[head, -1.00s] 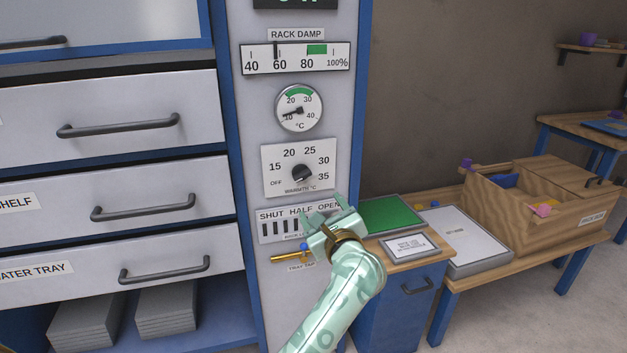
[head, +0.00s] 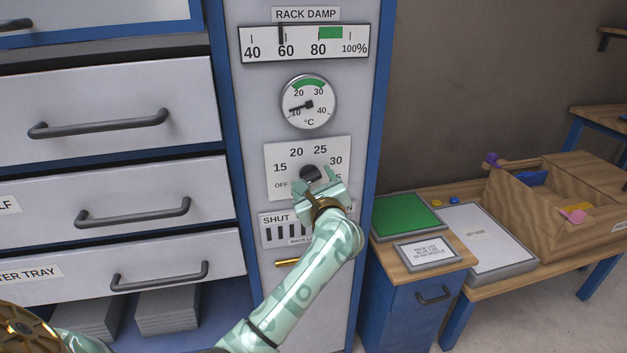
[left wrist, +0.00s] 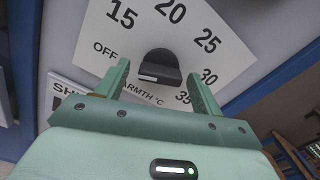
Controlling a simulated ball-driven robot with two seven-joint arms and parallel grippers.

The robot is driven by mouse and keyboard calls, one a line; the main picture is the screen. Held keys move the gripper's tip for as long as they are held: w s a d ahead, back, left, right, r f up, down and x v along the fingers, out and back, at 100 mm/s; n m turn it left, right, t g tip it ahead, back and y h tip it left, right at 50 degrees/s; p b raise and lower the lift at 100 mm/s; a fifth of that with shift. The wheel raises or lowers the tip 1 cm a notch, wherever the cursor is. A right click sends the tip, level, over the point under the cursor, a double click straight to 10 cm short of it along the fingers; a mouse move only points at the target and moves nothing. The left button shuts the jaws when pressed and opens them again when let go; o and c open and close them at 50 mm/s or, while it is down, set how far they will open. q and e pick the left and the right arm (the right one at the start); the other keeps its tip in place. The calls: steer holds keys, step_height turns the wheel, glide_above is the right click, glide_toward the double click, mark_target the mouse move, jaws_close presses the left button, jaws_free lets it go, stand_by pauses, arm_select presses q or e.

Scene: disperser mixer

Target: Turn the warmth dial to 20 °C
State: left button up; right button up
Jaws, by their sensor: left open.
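The warmth dial's scale plate (head: 280,157) is white, marked OFF and 15 to 35, on the grey cabinet panel. Its dark knob (head: 311,172) shows partly above my left gripper (head: 314,179). In the left wrist view the knob (left wrist: 160,64) lies between the two open fingers of my left gripper (left wrist: 158,69), with a visible gap on each side. Its white line lies at the lower left, towards the OFF side. My right gripper is not in view.
The round thermometer (head: 308,102) above has its needle near 10. Below the dial are a SHUT-labelled slider panel (head: 275,228), partly hidden by my arm, and a brass tap (head: 288,262). Drawers with handles (head: 133,212) are left. A low table with a green tray (head: 405,215) is right.

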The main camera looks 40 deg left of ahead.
arm_select(q)
steer(key=shift+c, duration=0.4)
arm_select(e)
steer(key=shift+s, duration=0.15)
arm_select(q)
steer(key=c, duration=0.9)
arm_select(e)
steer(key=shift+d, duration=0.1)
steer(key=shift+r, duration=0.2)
arm_select(q)
steer(key=m+p, duration=0.3)
steer(key=shift+r+m, duration=0.2)
steer(key=shift+m, duration=0.1)
steer(key=m+p, duration=0.4)
steer(key=m, duration=0.1)
steer(key=shift+s, duration=0.1)
steer(key=m+p, duration=0.3)
steer(key=m, duration=0.2)
steer(key=m+p, duration=0.2)
steer(key=m, duration=0.2)
steer(key=shift+f+p, duration=0.15)
steer(key=shift+p, duration=0.2)
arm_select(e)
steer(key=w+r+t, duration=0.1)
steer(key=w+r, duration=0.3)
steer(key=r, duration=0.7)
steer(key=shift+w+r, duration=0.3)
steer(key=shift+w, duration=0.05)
